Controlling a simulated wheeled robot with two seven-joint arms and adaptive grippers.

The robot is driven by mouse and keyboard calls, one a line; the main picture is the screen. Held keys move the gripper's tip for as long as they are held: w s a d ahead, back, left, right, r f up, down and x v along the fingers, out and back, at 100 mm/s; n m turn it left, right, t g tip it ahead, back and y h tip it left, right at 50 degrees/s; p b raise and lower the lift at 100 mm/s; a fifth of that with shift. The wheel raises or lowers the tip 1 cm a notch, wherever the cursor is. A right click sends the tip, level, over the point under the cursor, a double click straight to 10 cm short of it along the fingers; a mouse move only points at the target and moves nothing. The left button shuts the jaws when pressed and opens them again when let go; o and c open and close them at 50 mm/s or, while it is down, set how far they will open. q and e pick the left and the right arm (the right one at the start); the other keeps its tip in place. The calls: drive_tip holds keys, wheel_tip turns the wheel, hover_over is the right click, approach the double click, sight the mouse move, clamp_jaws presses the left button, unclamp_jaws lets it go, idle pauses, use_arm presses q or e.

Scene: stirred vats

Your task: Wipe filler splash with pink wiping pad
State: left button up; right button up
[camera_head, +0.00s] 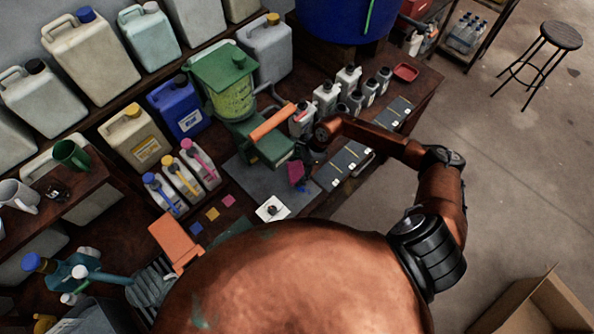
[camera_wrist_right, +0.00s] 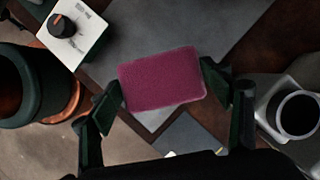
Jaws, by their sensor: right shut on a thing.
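The pink wiping pad (camera_wrist_right: 162,80) is held between the two fingers of my right gripper (camera_wrist_right: 165,84), which is shut on it. In the head view the pad (camera_head: 296,172) shows small and dark pink beside the green base of the filler (camera_head: 265,143). The pad is over or near a grey mat (camera_wrist_right: 205,45); I cannot tell whether it touches anything. The filler has a green hopper (camera_head: 224,78) with a yellow-green body. I cannot make out a splash; the pad and gripper hide part of the surface.
A white box with a black knob (camera_head: 272,208) sits near the pad. Small bottles (camera_head: 326,96) stand behind my right gripper. Dark labelled panels (camera_head: 345,165) lie along the bench's front edge. Jugs (camera_head: 137,137) line the left and back. Coloured squares (camera_head: 211,214) lie on the bench.

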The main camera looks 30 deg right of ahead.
drive_tip(key=shift+f+b, duration=1.65)
drive_tip(key=shift+f, duration=1.3)
drive_tip(key=shift+f+b, duration=0.85)
drive_tip(key=shift+f, duration=0.15)
